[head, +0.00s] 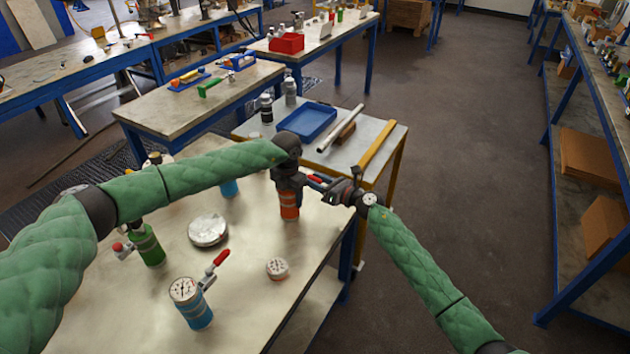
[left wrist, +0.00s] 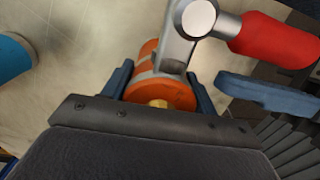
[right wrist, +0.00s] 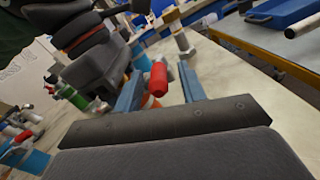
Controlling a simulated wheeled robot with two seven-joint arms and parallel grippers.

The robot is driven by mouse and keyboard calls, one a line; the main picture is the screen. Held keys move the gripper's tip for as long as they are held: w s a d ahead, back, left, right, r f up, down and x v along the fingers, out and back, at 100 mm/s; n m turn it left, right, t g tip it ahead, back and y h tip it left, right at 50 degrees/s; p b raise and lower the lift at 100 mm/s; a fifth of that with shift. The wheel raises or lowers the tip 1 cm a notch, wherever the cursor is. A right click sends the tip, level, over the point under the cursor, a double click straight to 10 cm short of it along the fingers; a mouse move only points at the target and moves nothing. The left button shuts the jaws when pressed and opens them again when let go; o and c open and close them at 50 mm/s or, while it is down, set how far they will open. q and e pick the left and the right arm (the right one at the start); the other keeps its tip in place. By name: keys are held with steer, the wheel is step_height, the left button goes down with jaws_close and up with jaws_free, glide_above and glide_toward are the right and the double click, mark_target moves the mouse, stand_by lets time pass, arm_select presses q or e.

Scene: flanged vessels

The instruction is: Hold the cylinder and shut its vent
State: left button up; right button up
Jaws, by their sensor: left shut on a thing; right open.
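An orange cylinder (head: 289,206) with a pale band stands upright at the table's right edge. My left gripper (head: 288,188) comes down from above and is shut around its upper part; in the left wrist view the cylinder (left wrist: 160,92) sits between the two fingers. Its vent has a metal lever with a red handle (left wrist: 274,38) sticking out sideways, also seen small in the head view (head: 315,178). My right gripper (head: 323,186) is open beside the cylinder. In the right wrist view the red handle (right wrist: 158,78) appears between the open fingers; I cannot tell whether they touch it.
On the same table stand a blue vessel (head: 195,312) with gauge and red lever, a green vessel (head: 148,246), a round metal disc (head: 208,231) and a loose gauge (head: 277,268). A side table behind holds a blue tray (head: 306,121) and a pale rod (head: 341,129). Floor at right is clear.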

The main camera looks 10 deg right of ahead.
steer(key=shift+w+a, duration=0.2)
jaws_close()
steer(key=shift+w+d, duration=0.1)
steer(key=shift+w+d+f+n+g+y, duration=0.1)
steer(key=shift+w+n+g+y, duration=0.55)
steer(key=shift+n+g, duration=2.05)
steer(key=shift+w+d+f+n+g+y, duration=0.1)
steer(key=shift+w+n+g+y, duration=0.2)
steer(key=shift+w+n+g, duration=2.3)
steer(key=shift+s+d+n+g+y, duration=0.1)
steer(key=shift+s+n+g+y, duration=0.8)
steer(key=shift+g, duration=3.5)
steer(key=shift+w+n+g+h, duration=0.25)
steer(key=shift+n+g+h, duration=0.05)
steer(key=shift+n+h, duration=0.35)
